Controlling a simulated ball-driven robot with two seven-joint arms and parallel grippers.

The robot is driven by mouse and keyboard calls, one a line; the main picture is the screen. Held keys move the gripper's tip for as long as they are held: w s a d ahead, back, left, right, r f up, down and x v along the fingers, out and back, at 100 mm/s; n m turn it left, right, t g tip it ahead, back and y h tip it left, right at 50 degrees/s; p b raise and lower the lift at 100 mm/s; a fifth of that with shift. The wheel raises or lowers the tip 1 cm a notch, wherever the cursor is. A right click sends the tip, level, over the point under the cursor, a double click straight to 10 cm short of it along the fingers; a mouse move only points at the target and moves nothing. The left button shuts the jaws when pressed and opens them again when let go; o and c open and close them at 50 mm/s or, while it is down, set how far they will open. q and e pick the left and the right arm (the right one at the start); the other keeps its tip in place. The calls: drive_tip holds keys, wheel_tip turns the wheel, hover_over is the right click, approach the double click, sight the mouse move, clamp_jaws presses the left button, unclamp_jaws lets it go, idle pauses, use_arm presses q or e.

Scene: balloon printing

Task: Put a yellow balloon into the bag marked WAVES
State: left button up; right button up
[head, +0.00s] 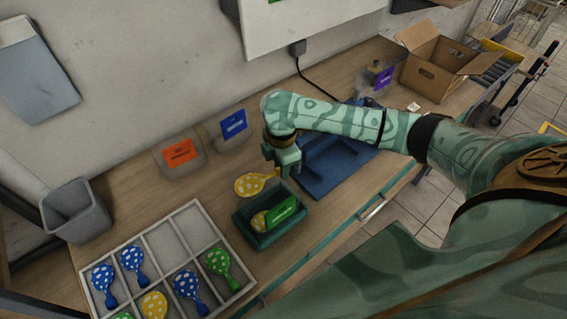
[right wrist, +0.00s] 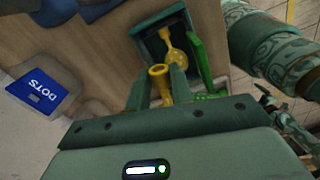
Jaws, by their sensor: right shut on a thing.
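My right gripper (head: 277,173) is shut on the neck of a yellow balloon (head: 252,186) with pale dots, held just above and behind a green box. In the right wrist view the balloon's yellow neck end (right wrist: 159,78) shows between the fingers; its body is hidden there. Another yellow balloon (head: 259,220) lies in the green box (head: 246,236) beside a bright green thing (head: 283,210). Three labelled bags stand along the wall side: orange (head: 179,152), blue (head: 234,123) and purple (head: 385,78). The blue label reads DOTS (right wrist: 40,92); I cannot read the other two. My left gripper is out of view.
A divided white tray (head: 165,221) at front left holds several blue, green and yellow balloons. A grey bin (head: 75,211) stands at the left.

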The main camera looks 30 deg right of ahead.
drive_tip(key=n, duration=0.4)
drive_tip(key=shift+s+d, duration=0.2)
drive_tip(key=shift+d, duration=0.15)
drive_tip(key=shift+f, duration=0.15)
wheel_tip(320, 180, down, 10)
drive_tip(key=b, duration=1)
drive_tip(key=shift+d, duration=0.1)
drive_tip(key=shift+f, duration=0.35)
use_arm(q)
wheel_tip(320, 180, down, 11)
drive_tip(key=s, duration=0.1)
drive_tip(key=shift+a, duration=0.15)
